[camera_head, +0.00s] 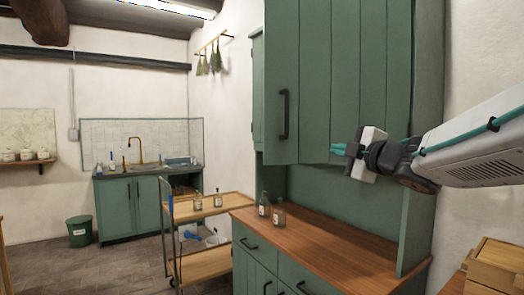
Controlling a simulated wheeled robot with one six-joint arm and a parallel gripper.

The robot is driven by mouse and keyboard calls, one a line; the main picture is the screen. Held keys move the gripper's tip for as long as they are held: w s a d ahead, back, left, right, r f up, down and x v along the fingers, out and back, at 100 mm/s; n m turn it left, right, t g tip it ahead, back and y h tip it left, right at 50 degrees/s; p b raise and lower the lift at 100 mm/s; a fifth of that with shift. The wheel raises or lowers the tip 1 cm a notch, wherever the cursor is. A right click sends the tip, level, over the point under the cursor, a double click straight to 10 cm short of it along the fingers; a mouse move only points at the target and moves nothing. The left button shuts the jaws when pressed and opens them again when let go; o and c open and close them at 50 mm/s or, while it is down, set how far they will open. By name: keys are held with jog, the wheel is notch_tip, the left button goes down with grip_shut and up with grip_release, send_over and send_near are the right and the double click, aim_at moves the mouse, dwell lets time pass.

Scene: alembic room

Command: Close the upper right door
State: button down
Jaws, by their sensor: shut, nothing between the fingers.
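The upper right door (345,75) is a tall green plank door on the upper part of the green cabinet (425,70). Its dark vertical handle (284,114) is near its left edge. The door seems to stand out from the cabinet front, with its left edge swung out; the exact angle is hard to tell. It hides most of the upper left side, where only a narrow green strip (257,95) shows. My gripper (337,149) has teal fingertips pointing left, shut and empty. It is in front of the door's lower right part, well right of the handle; contact cannot be told.
Below is a wooden counter (320,245) with two small bottles (271,211) at its left. Wooden boxes (495,262) are at the lower right. Floor (125,262) is open at the left.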

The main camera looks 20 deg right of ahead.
jog(key=s+a+n+g+y, duration=0.2)
jog(key=a+n+g+y, duration=0.15)
jog(key=n+y, duration=0.55)
jog(key=n+g, duration=0.1)
send_near(273, 149)
jog(key=x, duration=0.5)
jog(key=shift+a, duration=0.2)
jog(key=shift+w, duration=0.35)
